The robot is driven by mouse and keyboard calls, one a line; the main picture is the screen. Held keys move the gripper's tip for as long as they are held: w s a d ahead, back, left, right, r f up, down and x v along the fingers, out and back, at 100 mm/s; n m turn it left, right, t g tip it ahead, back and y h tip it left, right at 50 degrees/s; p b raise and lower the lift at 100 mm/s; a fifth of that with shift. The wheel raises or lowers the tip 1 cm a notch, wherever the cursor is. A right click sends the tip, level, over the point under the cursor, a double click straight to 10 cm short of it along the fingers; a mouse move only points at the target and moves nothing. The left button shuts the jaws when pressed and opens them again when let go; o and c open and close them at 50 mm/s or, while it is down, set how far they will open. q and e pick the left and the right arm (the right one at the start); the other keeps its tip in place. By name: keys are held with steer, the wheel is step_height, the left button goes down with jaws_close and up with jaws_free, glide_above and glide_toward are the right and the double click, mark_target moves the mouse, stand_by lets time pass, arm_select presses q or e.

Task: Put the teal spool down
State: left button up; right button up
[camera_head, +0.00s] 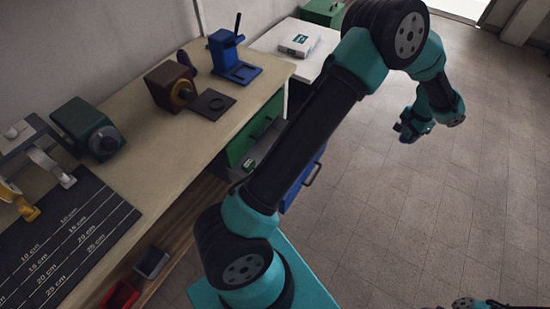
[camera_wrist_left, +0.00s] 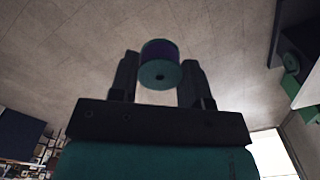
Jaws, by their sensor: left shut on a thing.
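The teal spool (camera_wrist_left: 160,73) shows in the left wrist view, with teal round ends and a dark purple-blue winding between them. My left gripper (camera_wrist_left: 159,80) is shut on it, one dark finger at each side. In the head view my left gripper (camera_head: 410,127) hangs out over the tiled floor, to the right of the workbench and apart from it. The spool is too small and dark there to make out clearly. Only a sliver of my right arm shows at the bottom right edge, and its gripper cannot be made out.
The wooden workbench (camera_head: 150,187) holds a black measuring mat (camera_head: 75,240), a green device (camera_head: 88,128), a brown device (camera_head: 172,86) and a blue stand (camera_head: 235,68). A white table (camera_head: 275,40) with a small box (camera_head: 299,45) stands behind. Bare bench top lies between the devices and the front edge.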

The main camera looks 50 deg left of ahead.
arm_select(q)
steer(key=shift+a, duration=0.1)
steer(key=s+a+f+n, duration=0.2)
steer(key=a+f+n, duration=0.3)
steer(key=a, duration=0.5)
steer(key=s+a+f+n, duration=0.2)
steer(key=a+f+n, duration=0.3)
steer(key=a+f, duration=0.3)
steer(key=s+a+f+n, duration=0.2)
steer(key=a+f+n, duration=0.3)
steer(key=a, duration=0.7)
step_height(320, 180, down, 2)
steer(key=shift+n, duration=0.3)
steer(key=s+a+f+n, duration=0.6)
steer(key=s+a+f, duration=0.2)
steer(key=a, duration=0.3)
steer(key=shift+n, duration=0.4)
steer(key=shift+s, duration=0.1)
steer(key=shift+f, duration=3.1)
steer(key=shift+f, duration=0.1)
